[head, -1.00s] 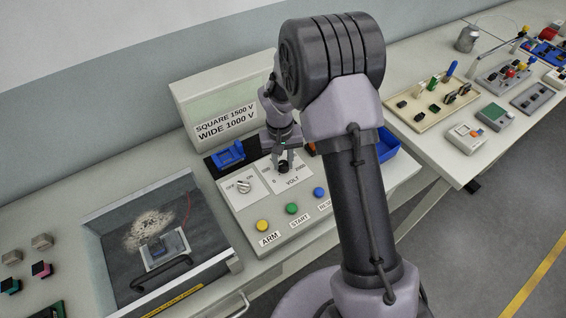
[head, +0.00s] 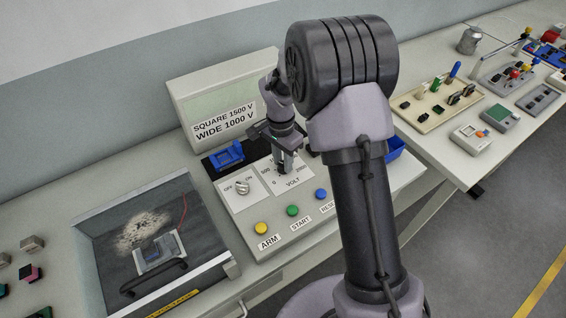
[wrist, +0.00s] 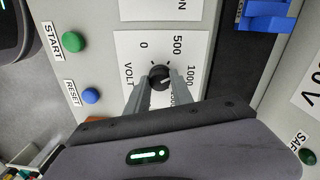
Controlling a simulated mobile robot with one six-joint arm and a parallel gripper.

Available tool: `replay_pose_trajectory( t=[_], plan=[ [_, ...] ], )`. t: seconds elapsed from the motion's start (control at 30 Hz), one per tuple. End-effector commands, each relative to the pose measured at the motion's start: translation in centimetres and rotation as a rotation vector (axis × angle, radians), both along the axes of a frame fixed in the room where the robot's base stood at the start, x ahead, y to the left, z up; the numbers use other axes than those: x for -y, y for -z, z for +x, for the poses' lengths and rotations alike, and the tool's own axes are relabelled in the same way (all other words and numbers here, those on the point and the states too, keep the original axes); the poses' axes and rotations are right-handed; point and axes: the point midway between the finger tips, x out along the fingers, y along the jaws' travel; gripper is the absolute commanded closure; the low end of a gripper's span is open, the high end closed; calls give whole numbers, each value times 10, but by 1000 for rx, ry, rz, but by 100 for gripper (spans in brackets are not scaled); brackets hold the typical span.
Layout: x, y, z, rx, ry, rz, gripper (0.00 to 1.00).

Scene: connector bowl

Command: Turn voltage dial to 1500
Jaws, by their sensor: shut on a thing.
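The voltage dial (wrist: 160,75) is a small black knob on a white VOLT plate (wrist: 130,45) marked 0, 500, 1000 and upward. The 1500 mark is mostly hidden behind my fingers in the wrist view. My gripper (wrist: 159,80) is shut on the dial, with one finger on each side of it. A pale pointer line on the knob faces roughly toward the 1000 side. In the head view my gripper (head: 284,172) reaches down onto the VOLT plate (head: 292,184), and its fingers hide most of the dial.
Left of the plate is an OFF/ON switch (head: 243,187). In front are yellow ARM (head: 261,228), green START (head: 292,211) and blue RESET (head: 321,194) buttons. A sign (head: 224,122) reads SQUARE 1500 V, WIDE 1000 V.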

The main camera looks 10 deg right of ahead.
Motion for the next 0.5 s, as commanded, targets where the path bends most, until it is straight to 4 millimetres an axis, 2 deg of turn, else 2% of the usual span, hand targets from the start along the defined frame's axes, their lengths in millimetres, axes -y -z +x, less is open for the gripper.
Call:
replay_pose_trajectory(
  t=[0.5],
  plan=[
    [0, 1, 2, 3, 485, 1, 100]
  ],
)
